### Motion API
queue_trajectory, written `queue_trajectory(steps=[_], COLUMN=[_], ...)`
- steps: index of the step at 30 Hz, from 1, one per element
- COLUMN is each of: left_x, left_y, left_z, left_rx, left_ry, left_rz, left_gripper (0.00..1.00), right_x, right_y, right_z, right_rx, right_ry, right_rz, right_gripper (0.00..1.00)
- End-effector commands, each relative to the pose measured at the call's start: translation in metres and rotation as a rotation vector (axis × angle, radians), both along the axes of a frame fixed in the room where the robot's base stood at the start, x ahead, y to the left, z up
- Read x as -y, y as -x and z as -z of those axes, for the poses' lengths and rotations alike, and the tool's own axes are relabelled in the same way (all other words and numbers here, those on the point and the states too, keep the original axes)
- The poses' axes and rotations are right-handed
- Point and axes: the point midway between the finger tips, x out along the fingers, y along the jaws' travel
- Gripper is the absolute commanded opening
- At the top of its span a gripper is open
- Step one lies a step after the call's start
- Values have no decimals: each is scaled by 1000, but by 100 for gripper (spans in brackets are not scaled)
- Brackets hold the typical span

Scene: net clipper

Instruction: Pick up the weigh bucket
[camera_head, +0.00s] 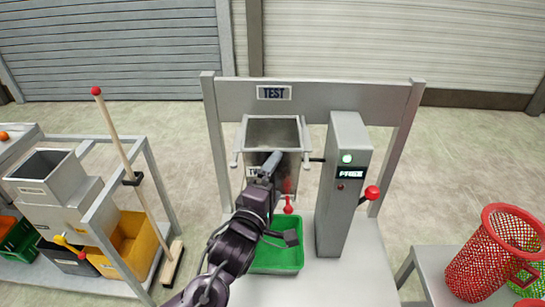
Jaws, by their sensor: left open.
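A grey, open-topped metal bucket (273,131), which looks like the weigh bucket, sits in the middle of a grey frame marked TEST, with light bars at both sides. A red handle (288,205) hangs in front of its lower part. My left gripper (281,202) is open in front of the bucket, one finger above and one below, with the red handle between or just behind them. I cannot tell whether it touches. The arm hides part of the bucket's lower front. My right gripper is not in view.
A green crate (272,261) stands below the bucket on a white table (350,280). A grey control post (340,190) with a red-knobbed lever (371,193) stands close on the right. A red mesh basket (478,262) is at far right. A cart with a yellow bin (134,243) is at left.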

Motion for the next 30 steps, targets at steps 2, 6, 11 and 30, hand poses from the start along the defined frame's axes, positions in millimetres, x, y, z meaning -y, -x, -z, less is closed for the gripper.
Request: queue_trajectory(steps=[2,6,11,30], left_x=[0,0,0,0], left_y=[0,0,0,0], left_z=[0,0,0,-25], left_rx=[0,-1,-1,8], left_ry=[0,0,0,5], left_rz=[0,0,-1,0], left_gripper=[100,83,62,45], right_x=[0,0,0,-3], right_y=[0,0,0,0], right_z=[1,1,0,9], right_rx=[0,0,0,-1], right_ry=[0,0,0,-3], right_rz=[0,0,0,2], right_gripper=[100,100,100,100])
